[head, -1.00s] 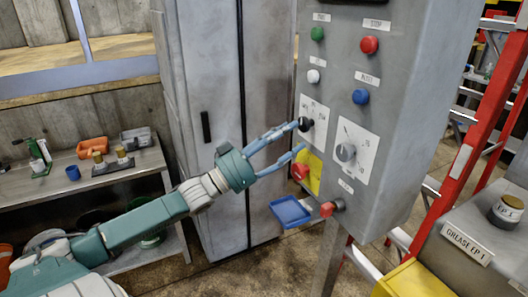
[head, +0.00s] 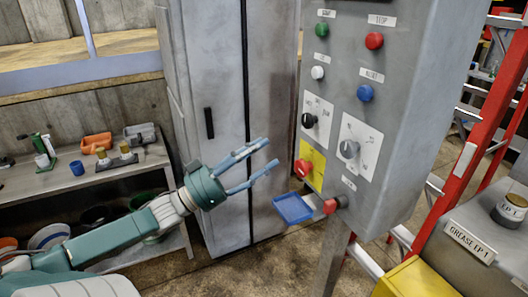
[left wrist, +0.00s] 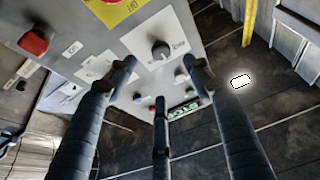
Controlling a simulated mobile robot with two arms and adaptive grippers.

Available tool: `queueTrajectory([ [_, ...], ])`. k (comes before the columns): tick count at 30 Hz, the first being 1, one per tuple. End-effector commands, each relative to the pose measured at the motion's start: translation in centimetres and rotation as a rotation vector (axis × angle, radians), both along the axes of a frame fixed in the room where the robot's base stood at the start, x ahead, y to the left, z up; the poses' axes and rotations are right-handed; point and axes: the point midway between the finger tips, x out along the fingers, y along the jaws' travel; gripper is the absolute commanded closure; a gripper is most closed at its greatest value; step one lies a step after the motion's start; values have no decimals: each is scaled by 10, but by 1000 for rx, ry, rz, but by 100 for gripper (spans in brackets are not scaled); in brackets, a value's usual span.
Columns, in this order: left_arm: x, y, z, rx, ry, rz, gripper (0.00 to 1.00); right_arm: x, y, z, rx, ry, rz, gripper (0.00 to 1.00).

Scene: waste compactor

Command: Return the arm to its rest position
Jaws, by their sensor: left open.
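My left gripper (head: 267,163) is open and empty in the head view, in front of the grey cabinet and to the left of the control panel. Its blue fingers are apart and point right, clear of the black knob (head: 309,120) on the panel. In the left wrist view my left gripper (left wrist: 160,75) shows its dark fingers spread, with nothing between them. The control panel (left wrist: 190,25) stands beyond the fingers there. My right gripper does not show.
The grey control panel (head: 400,100) carries several buttons and a red emergency knob (head: 303,168) on yellow. A blue tray (head: 293,208) sits below it. A tall grey cabinet (head: 220,60) stands behind my arm. A shelf (head: 25,185) with small items is at left, a red ladder (head: 480,130) at right.

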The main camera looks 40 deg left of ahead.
Motion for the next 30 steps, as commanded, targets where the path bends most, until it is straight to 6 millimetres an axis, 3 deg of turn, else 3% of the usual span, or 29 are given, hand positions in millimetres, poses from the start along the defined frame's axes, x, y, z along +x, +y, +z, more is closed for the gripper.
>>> queueTrajectory([
  [9,1,2,-3,0,5,7,48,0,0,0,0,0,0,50],
  [11,2,9,-12,2,20,28,48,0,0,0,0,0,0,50],
  [14,6,32,-47,10,74,104,48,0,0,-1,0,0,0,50],
  [17,7,65,-106,26,170,215,48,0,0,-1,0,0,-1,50],
  [22,-9,110,-229,63,378,389,48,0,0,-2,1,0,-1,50],
  [26,-36,125,-325,95,552,482,48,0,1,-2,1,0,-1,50],
  [30,-75,121,-426,134,747,545,48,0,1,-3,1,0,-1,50],
])
